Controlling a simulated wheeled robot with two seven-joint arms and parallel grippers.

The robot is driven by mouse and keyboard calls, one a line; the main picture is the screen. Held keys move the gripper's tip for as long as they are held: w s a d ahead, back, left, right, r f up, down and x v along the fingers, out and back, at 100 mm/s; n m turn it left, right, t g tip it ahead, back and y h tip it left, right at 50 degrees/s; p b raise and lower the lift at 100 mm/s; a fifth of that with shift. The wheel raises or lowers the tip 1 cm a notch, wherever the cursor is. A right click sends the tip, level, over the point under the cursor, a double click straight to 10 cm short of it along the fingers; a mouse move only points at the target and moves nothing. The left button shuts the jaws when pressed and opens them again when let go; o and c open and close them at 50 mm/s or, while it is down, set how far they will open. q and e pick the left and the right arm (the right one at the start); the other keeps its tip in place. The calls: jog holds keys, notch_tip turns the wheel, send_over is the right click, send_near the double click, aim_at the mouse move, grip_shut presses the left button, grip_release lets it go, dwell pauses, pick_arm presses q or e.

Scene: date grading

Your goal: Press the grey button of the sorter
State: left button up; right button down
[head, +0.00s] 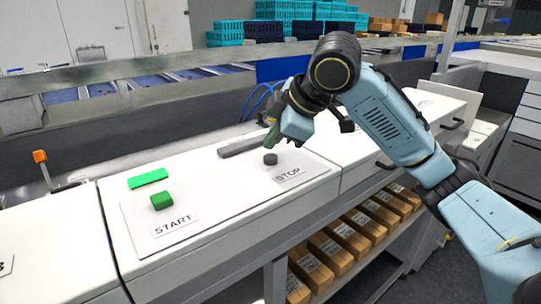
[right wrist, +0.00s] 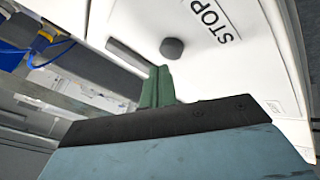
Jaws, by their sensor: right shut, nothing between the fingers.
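The grey button (head: 270,158) is a small dark knob on the white sorter panel, just above the STOP label (head: 289,174). It also shows in the right wrist view (right wrist: 172,48), with the STOP label to its right. My right gripper (head: 270,140) is shut and empty, with its green fingers close beside and above the button. In the right wrist view the fingertips (right wrist: 158,70) lie just below the button in the picture, with a small gap between. A green button (head: 162,201) stands by the START label at the left of the panel. My left gripper is not in view.
A flat bright green strip (head: 149,179) lies behind the green button. A dark grey bar (head: 245,145) lies behind the grey button. Several cardboard boxes (head: 340,230) stand on a shelf below. The panel between the two buttons is clear.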

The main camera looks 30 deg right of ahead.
aim_at(273, 157)
jog(key=shift+f, duration=0.15)
dwell(0.6)
jog(key=shift+f, duration=0.25)
jog(key=shift+f, duration=0.5)
dwell(0.6)
dwell(0.3)
jog(key=shift+r+p, duration=0.9)
jog(key=shift+p, duration=0.4)
notch_tip(273, 157, up, 5)
jog(key=p, duration=0.6)
jog(key=shift+r, duration=0.1)
